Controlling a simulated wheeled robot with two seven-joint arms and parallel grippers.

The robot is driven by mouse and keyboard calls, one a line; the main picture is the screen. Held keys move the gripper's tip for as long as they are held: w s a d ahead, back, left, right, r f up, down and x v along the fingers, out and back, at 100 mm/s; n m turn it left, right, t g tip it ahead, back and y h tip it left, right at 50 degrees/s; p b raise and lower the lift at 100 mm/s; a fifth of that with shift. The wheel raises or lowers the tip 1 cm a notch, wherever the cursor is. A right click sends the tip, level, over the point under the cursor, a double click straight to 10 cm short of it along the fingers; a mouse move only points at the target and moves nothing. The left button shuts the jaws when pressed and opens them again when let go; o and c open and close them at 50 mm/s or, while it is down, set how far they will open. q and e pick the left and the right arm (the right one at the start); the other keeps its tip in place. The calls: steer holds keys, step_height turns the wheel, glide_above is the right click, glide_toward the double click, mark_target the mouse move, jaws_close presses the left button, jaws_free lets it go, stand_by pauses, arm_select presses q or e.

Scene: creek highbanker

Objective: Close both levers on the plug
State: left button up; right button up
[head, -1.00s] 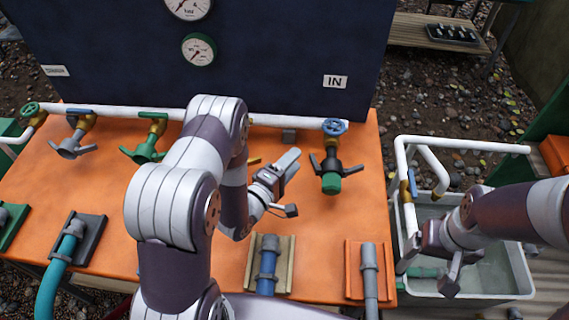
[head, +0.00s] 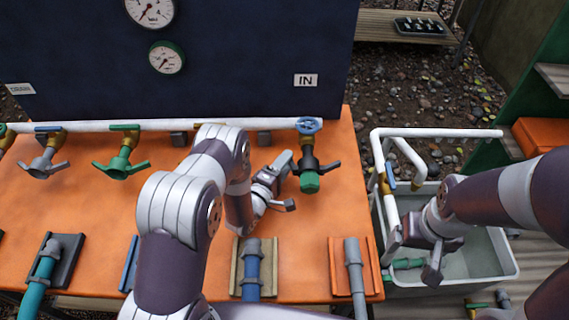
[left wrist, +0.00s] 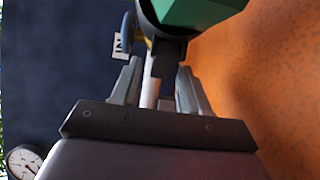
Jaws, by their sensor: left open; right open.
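A green plug (head: 310,183) sits in a black coupler under the blue-handled valve below the IN label. Its right lever (head: 330,166) sticks out sideways. Its left lever is mostly hidden by my gripper in the head view. My left gripper (head: 285,163) is open at the plug's left side. In the left wrist view the dark left lever (left wrist: 164,62) reaches down between the open fingers (left wrist: 157,80); I cannot tell whether they touch it. The plug fills the top of that view (left wrist: 195,10). My right gripper (head: 393,246) is open and empty over the left side of the tub.
The orange table (head: 210,275) carries a grey-levered (head: 42,164) and a green-levered coupler (head: 120,164) to the left. Hose ends in cradles (head: 352,265) line the front. A white tub (head: 500,275) with white pipes (head: 440,133) stands right. A dark panel is behind.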

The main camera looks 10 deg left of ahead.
arm_select(q)
jaws_close()
steer(key=shift+w+f+m+g+h+b, duration=0.15)
steer(key=shift+m+g+h+b, duration=0.2)
steer(key=shift+h, duration=0.2)
steer(key=shift+w+f+m+g+h+b, duration=0.1)
steer(key=shift+m+g+h+b, duration=0.2)
steer(key=shift+m+h, duration=0.2)
steer(key=shift+w+d+r+m+g+h+b, duration=0.1)
steer(key=shift+m+g+h+b, duration=0.15)
steer(key=shift+h, duration=0.2)
steer(key=shift+d+r+m+g+h+b, duration=0.1)
steer(key=shift+m+h, duration=0.2)
steer(key=shift+h, duration=0.1)
jaws_free()
